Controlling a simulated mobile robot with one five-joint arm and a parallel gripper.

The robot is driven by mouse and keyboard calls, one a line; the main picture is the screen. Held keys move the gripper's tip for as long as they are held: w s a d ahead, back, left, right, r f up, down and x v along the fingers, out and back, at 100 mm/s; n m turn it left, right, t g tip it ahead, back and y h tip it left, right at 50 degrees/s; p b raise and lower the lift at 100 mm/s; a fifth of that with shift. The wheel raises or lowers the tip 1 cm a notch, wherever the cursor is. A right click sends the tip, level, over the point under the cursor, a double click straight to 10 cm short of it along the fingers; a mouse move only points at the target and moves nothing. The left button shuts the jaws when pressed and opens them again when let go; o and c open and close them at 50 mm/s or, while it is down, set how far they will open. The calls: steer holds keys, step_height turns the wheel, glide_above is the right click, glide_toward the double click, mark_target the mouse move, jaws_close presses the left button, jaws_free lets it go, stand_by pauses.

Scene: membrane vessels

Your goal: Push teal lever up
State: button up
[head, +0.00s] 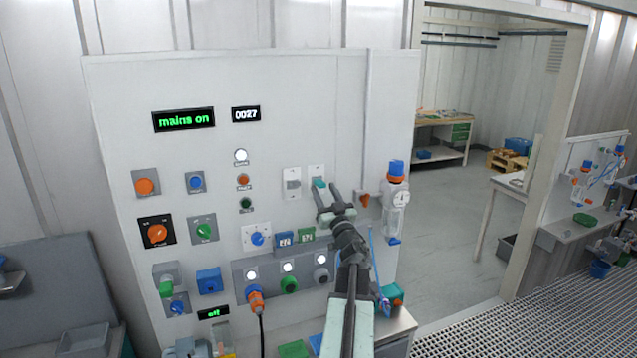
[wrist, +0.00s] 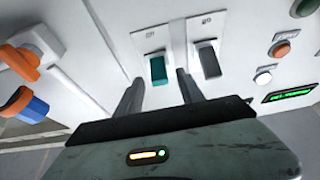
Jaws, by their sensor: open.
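The teal lever (head: 319,184) sits on a small pale plate at the upper right of the white panel, just beyond my gripper's fingertips. In the wrist view the teal lever (wrist: 157,70) shows in the gap between the two dark fingers. My gripper (head: 328,197) is open and empty in front of the panel. The same open gripper (wrist: 159,80) shows in the wrist view. I cannot tell whether a finger touches the lever. Part of the lever's plate is hidden by my gripper in the head view.
A grey lever (head: 293,184) on its own plate is beside the teal one; it also shows in the wrist view (wrist: 208,62). An orange knob (head: 363,200) and a blue-topped regulator (head: 396,195) are to the right.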

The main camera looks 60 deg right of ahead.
mark_target(322, 183)
steer(key=x, duration=0.3)
steer(key=shift+w+d+r+p, duration=0.1)
steer(key=shift+w+p, duration=0.05)
steer(key=shift+p, duration=0.2)
jaws_close()
steer(key=r+p, duration=0.1)
steer(key=p, duration=0.2)
steer(key=shift+r+g, duration=0.25)
steer(key=shift+g, duration=0.05)
steer(key=y+p, duration=0.1)
steer(key=p, duration=0.1)
steer(key=shift+r+g+p, duration=0.3)
steer(key=shift+g, duration=0.1)
steer(key=g+p, duration=0.1)
steer(key=p, duration=0.2)
steer(key=shift+r+y, duration=0.2)
steer(key=shift+y, duration=0.2)
steer(key=shift+w+d+f+g+y+p, duration=0.1)
steer(key=shift+f+g+y+p, duration=0.25)
steer(key=shift+p, duration=0.7)
steer(key=shift+f, duration=0.1)
